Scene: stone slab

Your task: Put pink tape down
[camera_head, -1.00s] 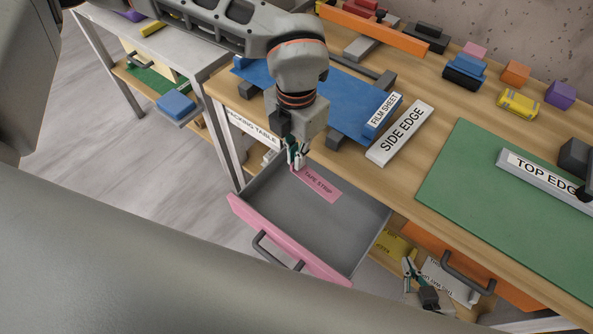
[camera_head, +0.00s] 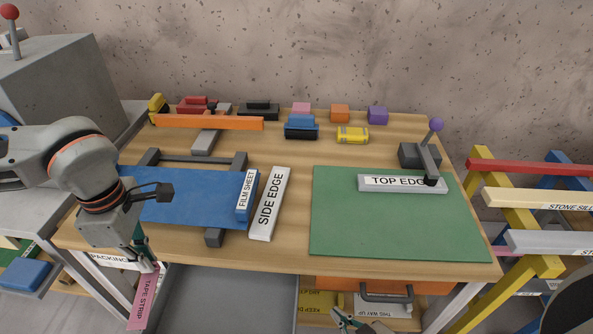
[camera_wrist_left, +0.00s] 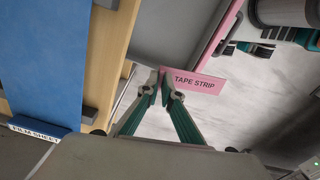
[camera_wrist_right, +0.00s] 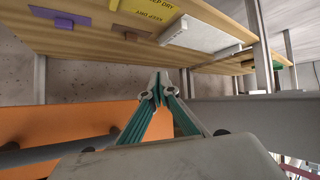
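The pink tape strip (camera_head: 145,298), labelled TAPE STRIP, hangs from my left gripper (camera_head: 147,266) at the table's front left, by the open drawer (camera_head: 215,300). In the left wrist view my left gripper (camera_wrist_left: 165,88) is shut on one end of the pink tape strip (camera_wrist_left: 196,86). The strip is above the drawer's side and the floor there. My right gripper (camera_wrist_right: 159,92) has its fingertips together with nothing between them, low in front of the table; it also shows at the bottom of the head view (camera_head: 345,318).
The table top holds a blue film sheet (camera_head: 180,205), a SIDE EDGE bar (camera_head: 269,203), a green mat (camera_head: 340,215) and a TOP EDGE bar (camera_head: 400,184). An orange drawer (camera_head: 335,284) sits under the table. A colored rack (camera_head: 520,230) stands at right.

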